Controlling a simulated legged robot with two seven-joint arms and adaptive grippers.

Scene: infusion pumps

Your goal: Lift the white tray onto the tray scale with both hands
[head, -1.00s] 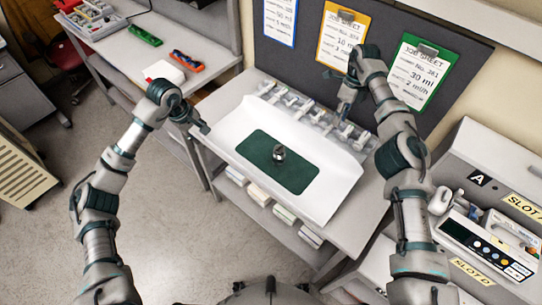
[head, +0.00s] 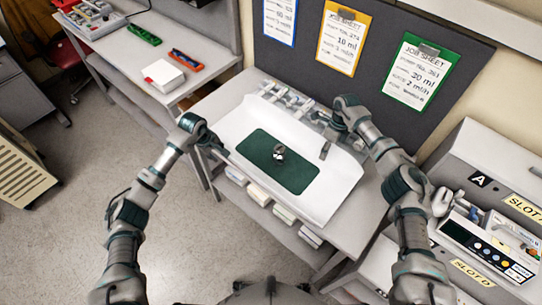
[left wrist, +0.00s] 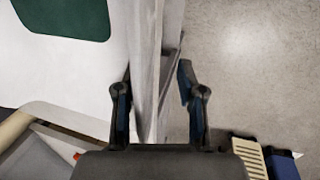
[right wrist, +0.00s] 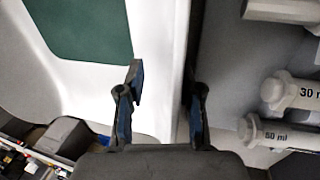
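The white tray (head: 330,202) lies on the grey table, with a dark green mat (head: 262,172) and a small metal object (head: 279,153) on it. My left gripper (head: 222,153) is at the tray's left edge. In the left wrist view its open fingers (left wrist: 157,95) are on either side of the tray's edge. My right gripper (head: 322,137) is at the tray's far edge. In the right wrist view its fingers (right wrist: 163,95) are apart, with the tray's rim (right wrist: 176,60) between them. I cannot pick out the tray scale.
Syringes (right wrist: 290,92) lie behind the tray, close to my right gripper. A pump (head: 490,245) with slot labels stands at the right. A dark board (head: 385,35) with job sheets rises behind the table. White boxes (head: 258,195) sit on the shelf below.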

